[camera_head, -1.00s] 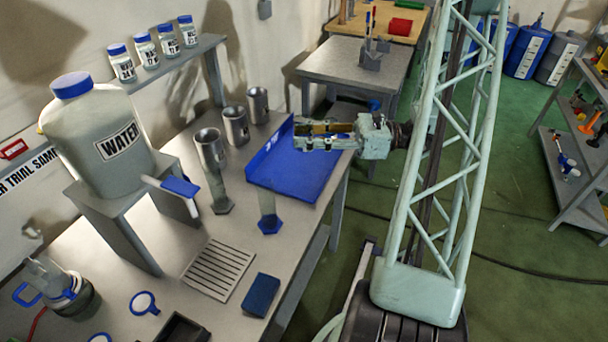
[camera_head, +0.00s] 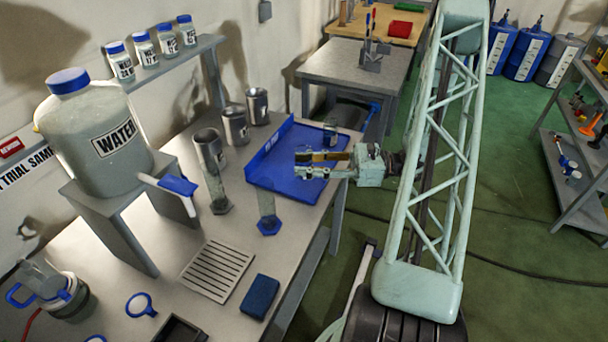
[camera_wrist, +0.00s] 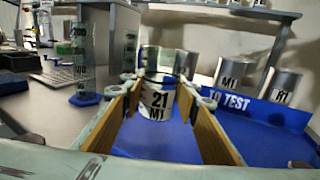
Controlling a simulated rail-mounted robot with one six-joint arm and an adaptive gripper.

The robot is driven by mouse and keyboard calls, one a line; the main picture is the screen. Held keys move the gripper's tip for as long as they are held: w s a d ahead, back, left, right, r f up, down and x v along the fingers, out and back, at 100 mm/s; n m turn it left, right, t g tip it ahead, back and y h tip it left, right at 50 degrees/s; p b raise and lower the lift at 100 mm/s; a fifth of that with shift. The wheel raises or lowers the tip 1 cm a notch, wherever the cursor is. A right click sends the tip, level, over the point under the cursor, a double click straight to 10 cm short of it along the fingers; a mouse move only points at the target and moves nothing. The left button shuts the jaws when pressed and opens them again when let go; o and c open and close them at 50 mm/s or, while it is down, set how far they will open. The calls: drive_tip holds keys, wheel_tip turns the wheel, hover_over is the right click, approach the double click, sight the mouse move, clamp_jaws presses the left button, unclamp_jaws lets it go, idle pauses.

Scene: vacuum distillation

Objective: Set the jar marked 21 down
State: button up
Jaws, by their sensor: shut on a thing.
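The jar marked 21 (camera_wrist: 158,103) is upright between the fingertips of my gripper (camera_wrist: 160,88) in the wrist view. It has clear glass and a white label reading 21 M1. My gripper (camera_head: 299,164) is shut on it, low over the blue tray (camera_head: 275,178). In the head view I cannot make the held jar out between the fingers. I cannot tell whether its base touches the tray. The tray's wall reads TO TEST (camera_wrist: 229,101) in the wrist view.
A small glass jar (camera_head: 330,134) shows just behind my fingers in the head view. Metal cups (camera_head: 256,107) stand left of the tray. A blue-footed cylinder (camera_head: 267,210) stands close to its near left corner. The tray's near part looks clear.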

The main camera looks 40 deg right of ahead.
drive_tip(key=shift+f, duration=0.1)
idle(0.3)
drive_tip(key=shift+f, duration=1.85)
drive_tip(key=shift+f+b, duration=0.15)
drive_tip(key=shift+b, duration=0.15)
drive_tip(key=o, duration=0.9)
drive_tip(key=shift+p+v, duration=0.7)
drive_tip(key=shift+v, duration=6.25)
drive_tip(key=shift+o, duration=0.6)
drive_tip(key=shift+f, duration=0.1)
